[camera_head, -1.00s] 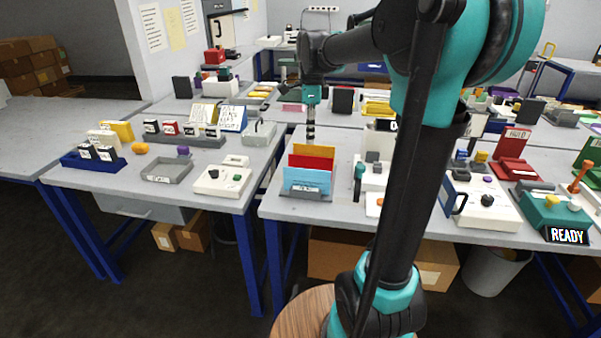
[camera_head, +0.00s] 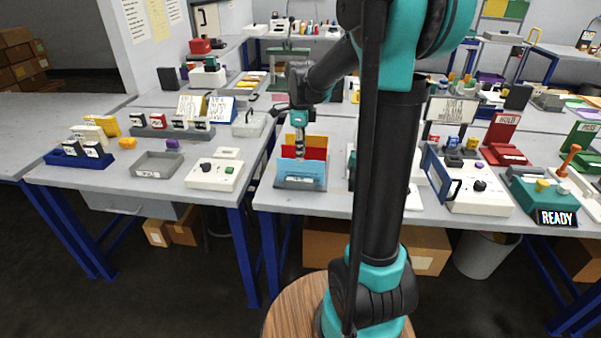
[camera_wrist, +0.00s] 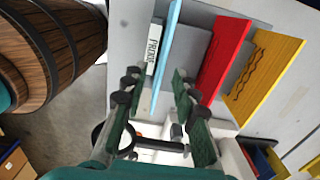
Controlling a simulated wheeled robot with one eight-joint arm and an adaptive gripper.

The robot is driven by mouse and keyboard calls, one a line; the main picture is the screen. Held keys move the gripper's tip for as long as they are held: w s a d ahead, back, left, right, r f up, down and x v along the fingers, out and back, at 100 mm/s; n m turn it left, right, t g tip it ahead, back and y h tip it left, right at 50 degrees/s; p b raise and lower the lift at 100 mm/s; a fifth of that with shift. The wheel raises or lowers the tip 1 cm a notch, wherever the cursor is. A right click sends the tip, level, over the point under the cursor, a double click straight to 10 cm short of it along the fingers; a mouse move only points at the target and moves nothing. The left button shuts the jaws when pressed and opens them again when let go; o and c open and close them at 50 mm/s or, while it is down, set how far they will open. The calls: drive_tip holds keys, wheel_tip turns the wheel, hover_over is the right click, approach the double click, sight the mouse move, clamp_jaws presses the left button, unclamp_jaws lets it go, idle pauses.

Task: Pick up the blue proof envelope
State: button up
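The blue proof envelope (camera_head: 303,173) stands upright at the front of a grey holder (camera_head: 300,186) on the bench. A red envelope (camera_head: 317,153) and a yellow envelope (camera_head: 318,141) stand behind it. In the wrist view the blue envelope (camera_wrist: 167,50) is seen nearly edge-on, beside a white "PROOF" label (camera_wrist: 153,46). My gripper (camera_wrist: 155,88) is open, with one finger on each side of the blue envelope's near end and gaps visible. The head view shows my gripper (camera_head: 299,152) pointing down at the envelopes; its fingertips are hard to make out there.
The red envelope (camera_wrist: 224,62) is close beyond my right finger in the wrist view. A white control box (camera_head: 214,175) and a grey tray (camera_head: 158,165) stand to the left. My arm hides part of the bench right of the holder.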

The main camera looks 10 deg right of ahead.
sight(301, 163)
drive_tip(key=shift+w+f, duration=0.15)
drive_tip(key=shift+f, duration=2.5)
drive_tip(key=shift+c, duration=0.3)
clamp_jaws()
